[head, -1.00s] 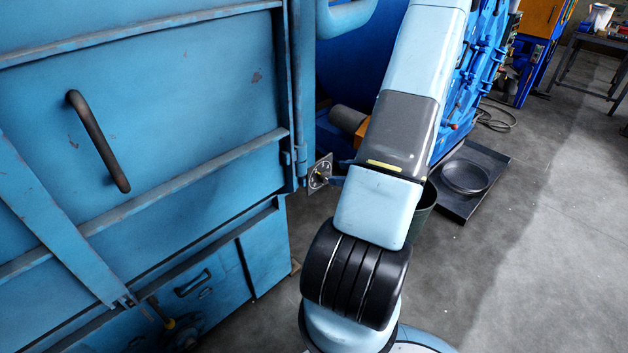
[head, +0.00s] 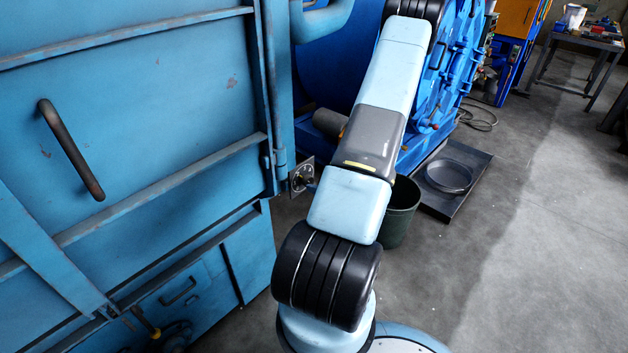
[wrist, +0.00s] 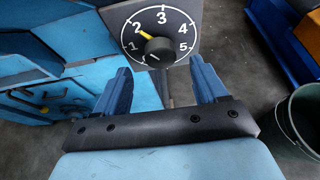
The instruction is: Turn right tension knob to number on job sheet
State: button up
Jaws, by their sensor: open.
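The tension knob (wrist: 158,50) is a dark round knob on a black dial plate (wrist: 186,17) with white numbers 1 to 5. Its yellow pointer is aimed up and left, at about the 2. The plate also shows in the head view (head: 302,170), on the edge of the light blue cabinet. My gripper (wrist: 159,66) is open and empty, its two blue fingers spread to either side below the knob in the wrist view. The knob appears beyond the fingertips, not clasped; contact cannot be told. In the head view my arm hides most of the gripper. No job sheet is visible.
The light blue cabinet (head: 150,110) with a dark handle (head: 70,150) fills the left. A dark green bucket (head: 399,212) stands right of my arm, before a black tray (head: 470,200) and a large blue machine (head: 435,90).

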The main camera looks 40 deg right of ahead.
aim_at(310, 181)
jog(key=shift+x, duration=2.75)
